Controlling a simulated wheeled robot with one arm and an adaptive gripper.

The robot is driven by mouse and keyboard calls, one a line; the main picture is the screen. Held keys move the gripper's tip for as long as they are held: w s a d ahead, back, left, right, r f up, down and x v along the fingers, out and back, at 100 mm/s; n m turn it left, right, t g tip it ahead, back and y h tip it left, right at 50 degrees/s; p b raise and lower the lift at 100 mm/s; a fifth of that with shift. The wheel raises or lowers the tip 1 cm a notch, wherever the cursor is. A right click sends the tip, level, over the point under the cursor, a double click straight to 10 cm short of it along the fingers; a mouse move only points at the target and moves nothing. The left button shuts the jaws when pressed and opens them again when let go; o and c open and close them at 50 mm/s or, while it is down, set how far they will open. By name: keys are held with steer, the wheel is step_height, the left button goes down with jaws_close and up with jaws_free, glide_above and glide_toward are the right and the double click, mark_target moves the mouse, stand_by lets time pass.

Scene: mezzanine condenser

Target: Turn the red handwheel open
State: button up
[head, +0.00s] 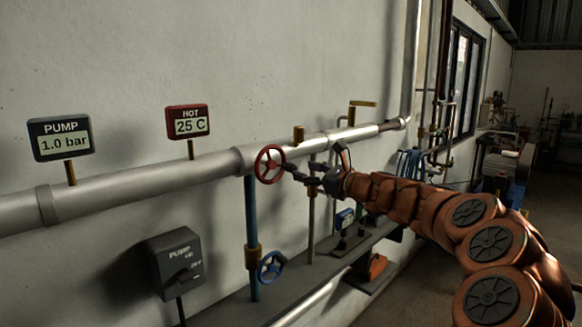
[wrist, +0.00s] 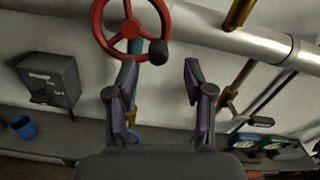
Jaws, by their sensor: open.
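The red handwheel (head: 269,164) is mounted on the pale horizontal pipe in the head view, above a blue vertical pipe. In the wrist view the red handwheel (wrist: 131,27) is at the top, cut off by the frame edge, with a dark knob (wrist: 158,51) on its lower right rim. My gripper (head: 300,176) is just right of the wheel in the head view. In the wrist view my gripper (wrist: 159,80) has its two fingers apart with nothing between them. The left fingertip appears close below the wheel's rim; I cannot tell whether it touches.
A blue handwheel (head: 271,266) sits lower on the blue pipe (head: 251,215). A grey pump switch box (head: 175,263) is at lower left. Gauges read PUMP 1.0 bar (head: 61,138) and HOT 25 C (head: 188,121). A brass valve (head: 298,134) stands on the pipe. A shelf (head: 236,308) runs below.

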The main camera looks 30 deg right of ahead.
mark_target(295, 169)
steer(key=shift+p+x, duration=0.7)
steer(key=shift+x, duration=2.4)
steer(key=shift+a, duration=0.1)
jaws_close()
